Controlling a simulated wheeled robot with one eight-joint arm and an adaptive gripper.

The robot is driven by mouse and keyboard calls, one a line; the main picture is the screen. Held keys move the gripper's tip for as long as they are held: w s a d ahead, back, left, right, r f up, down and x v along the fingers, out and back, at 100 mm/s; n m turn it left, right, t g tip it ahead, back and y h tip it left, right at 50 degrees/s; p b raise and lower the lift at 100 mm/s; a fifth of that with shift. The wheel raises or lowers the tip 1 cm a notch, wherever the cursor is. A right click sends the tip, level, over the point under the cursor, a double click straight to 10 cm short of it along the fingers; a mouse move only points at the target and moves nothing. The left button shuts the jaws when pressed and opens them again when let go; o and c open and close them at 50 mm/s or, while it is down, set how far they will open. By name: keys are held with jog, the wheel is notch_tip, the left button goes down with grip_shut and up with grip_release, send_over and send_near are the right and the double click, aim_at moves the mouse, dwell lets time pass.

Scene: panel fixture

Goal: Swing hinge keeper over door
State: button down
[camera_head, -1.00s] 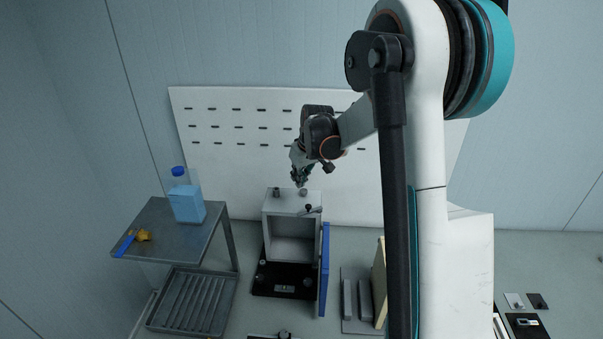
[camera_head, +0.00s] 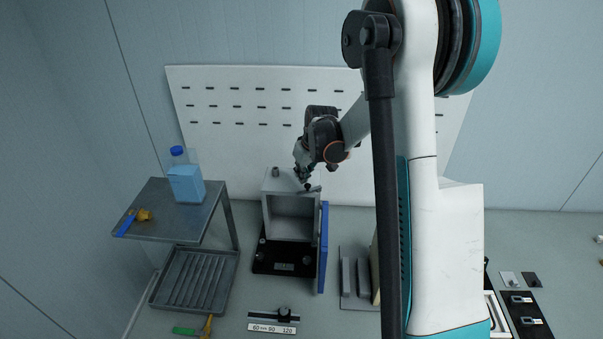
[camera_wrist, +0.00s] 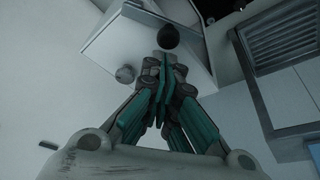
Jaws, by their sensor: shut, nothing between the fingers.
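A light grey box (camera_head: 268,215) stands on a black base, its front open. Its blue door (camera_head: 323,250) stands swung open at the right side. A small dark keeper with a knob (camera_head: 313,188) sits at the top front right edge of the box. My gripper (camera_head: 303,181) is shut and empty, its tips just above the box top, close beside the keeper; contact cannot be told. In the wrist view the closed fingers (camera_wrist: 163,75) point at the box top (camera_wrist: 128,33), near a dark round knob (camera_wrist: 169,37). The fingers partly hide the keeper area.
A grey cart (camera_head: 165,205) with a blue bottle (camera_head: 186,180) stands left. A grey tray (camera_head: 195,280) lies below it. A white slotted panel (camera_head: 230,140) rises behind. Grey blocks (camera_head: 347,278) stand right of the door. Another knob (camera_head: 276,172) stands on the box top.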

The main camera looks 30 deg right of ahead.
aim_at(301, 194)
jog(key=shift+s+a+n+y+b, duration=0.25)
jog(key=shift+s+n+y+b, duration=0.25)
jog(key=shift+n, duration=0.5)
jog(key=n, duration=0.1)
jog(key=s+n+b, duration=0.1)
jog(key=n+y+b, duration=0.1)
jog(key=shift+s+a+f+n+g, duration=0.1)
jog(key=shift+s+a+n+g, duration=0.15)
jog(key=shift+n+g, duration=0.05)
jog(key=s+n+b, duration=0.1)
jog(key=n, duration=0.1)
jog(key=s+n+g+y+b, duration=0.1)
jog(key=n, duration=0.1)
jog(key=shift+s+d+n+g+b, duration=0.15)
jog(key=shift+s+d+n+b, duration=0.2)
jog(key=shift+s+n, duration=0.25)
jog(key=shift+s+d+n+g+b, duration=0.15)
jog(key=shift+s+d+n+b, duration=0.15)
jog(key=shift+s+n, duration=0.3)
jog(key=shift+s+d, duration=0.1)
jog(key=shift+s, duration=0.05)
